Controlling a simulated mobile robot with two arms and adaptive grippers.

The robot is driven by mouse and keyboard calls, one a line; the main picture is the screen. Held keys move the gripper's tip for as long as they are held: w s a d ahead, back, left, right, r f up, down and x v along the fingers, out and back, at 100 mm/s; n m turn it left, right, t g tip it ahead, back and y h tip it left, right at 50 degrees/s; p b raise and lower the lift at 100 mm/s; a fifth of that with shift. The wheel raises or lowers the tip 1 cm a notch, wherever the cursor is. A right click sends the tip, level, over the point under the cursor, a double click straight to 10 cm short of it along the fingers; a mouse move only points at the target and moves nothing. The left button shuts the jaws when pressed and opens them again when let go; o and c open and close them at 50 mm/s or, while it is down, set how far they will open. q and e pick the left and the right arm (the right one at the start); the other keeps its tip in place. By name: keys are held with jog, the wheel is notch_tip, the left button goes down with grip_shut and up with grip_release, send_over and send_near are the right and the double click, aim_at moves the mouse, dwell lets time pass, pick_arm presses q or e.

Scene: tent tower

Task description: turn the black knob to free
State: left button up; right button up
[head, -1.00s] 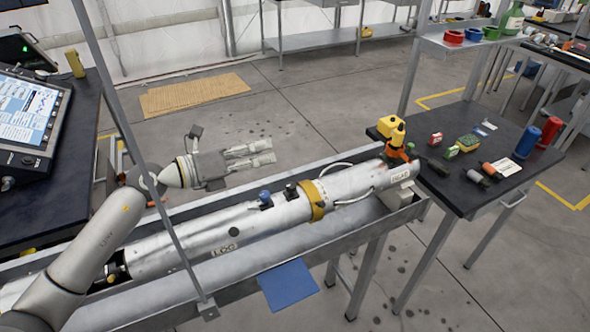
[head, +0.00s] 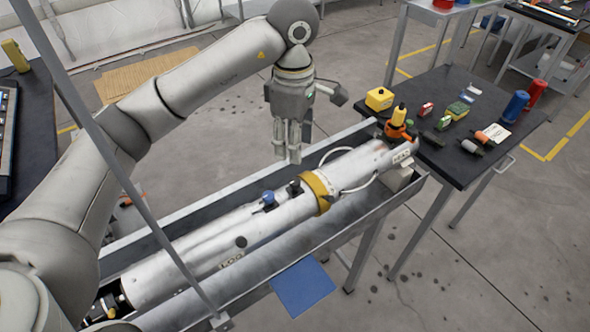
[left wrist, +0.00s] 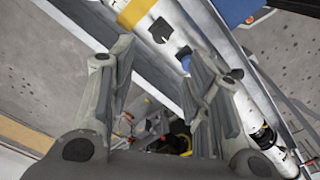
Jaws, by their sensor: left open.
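The black knob (head: 293,187) stands on top of the silver cylinder (head: 200,245), between a blue knob (head: 268,199) and a yellow band (head: 318,193). In the left wrist view the black knob (left wrist: 160,30) lies near the top, with the blue knob (left wrist: 186,62) partly hidden by a finger. My left gripper (head: 289,158) points down above the cylinder's far side, close to the black knob and apart from it. It is open and empty, its fingers (left wrist: 163,52) apart in the left wrist view. My right gripper is not in view.
The cylinder lies in a long grey metal trough (head: 345,215). A thin grey post (head: 120,180) rises in front at the left.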

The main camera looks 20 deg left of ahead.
aim_at(295, 181)
pick_arm(q)
notch_tip(295, 181, down, 10)
jog(key=shift+d+f+p, duration=0.1)
jog(key=shift+f+p, duration=0.15)
jog(key=shift+p, duration=1)
grip_shut()
